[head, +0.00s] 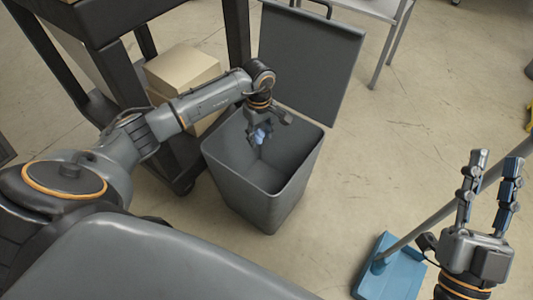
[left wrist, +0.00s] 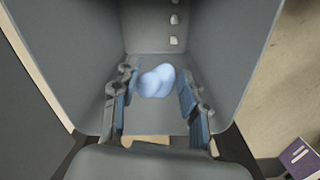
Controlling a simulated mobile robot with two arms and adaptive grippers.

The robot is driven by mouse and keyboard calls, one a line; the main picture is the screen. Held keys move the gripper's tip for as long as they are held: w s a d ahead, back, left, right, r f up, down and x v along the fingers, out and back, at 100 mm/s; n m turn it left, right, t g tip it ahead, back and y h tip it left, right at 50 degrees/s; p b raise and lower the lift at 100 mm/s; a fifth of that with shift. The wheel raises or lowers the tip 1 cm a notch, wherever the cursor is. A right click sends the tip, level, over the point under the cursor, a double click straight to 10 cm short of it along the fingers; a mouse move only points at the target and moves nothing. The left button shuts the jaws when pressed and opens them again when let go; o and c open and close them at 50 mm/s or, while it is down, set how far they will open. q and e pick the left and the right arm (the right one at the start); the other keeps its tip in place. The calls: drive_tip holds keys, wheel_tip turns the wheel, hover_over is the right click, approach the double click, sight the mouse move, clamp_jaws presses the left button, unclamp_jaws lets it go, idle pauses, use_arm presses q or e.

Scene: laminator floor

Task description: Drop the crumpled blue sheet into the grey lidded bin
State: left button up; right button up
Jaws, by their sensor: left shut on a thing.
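The grey bin (head: 262,200) stands on the floor with its lid (head: 308,60) swung up and back, so its top is open. My left gripper (head: 260,137) points down over the bin's mouth, within the rim as seen from the head. It is shut on the crumpled blue sheet (left wrist: 157,82), a pale blue lump between the fingertips in the left wrist view. In the head view the fingers partly hide the sheet. The grey bin walls surround it in the left wrist view. My right gripper (head: 490,170) is raised at the right, its fingers apart and empty.
A dark cart (head: 110,20) stands close to the bin's left, with a cardboard box (head: 185,68) on its lower shelf. A blue long-handled dustpan (head: 388,275) is near my right gripper. Chair legs (head: 388,50) stand behind.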

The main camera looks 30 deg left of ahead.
use_arm(q)
drive_tip(key=shift+f+b, duration=0.3)
drive_tip(key=shift+f, duration=0.35)
use_arm(e)
drive_tip(key=shift+s+d+r+t+y, duration=0.15)
drive_tip(key=shift+s+r+t+y, duration=0.35)
drive_tip(key=shift+s+r+t, duration=0.75)
drive_tip(key=shift+s+r, duration=0.15)
use_arm(q)
drive_tip(key=o, duration=0.8)
wheel_tip(320, 180, up, 12)
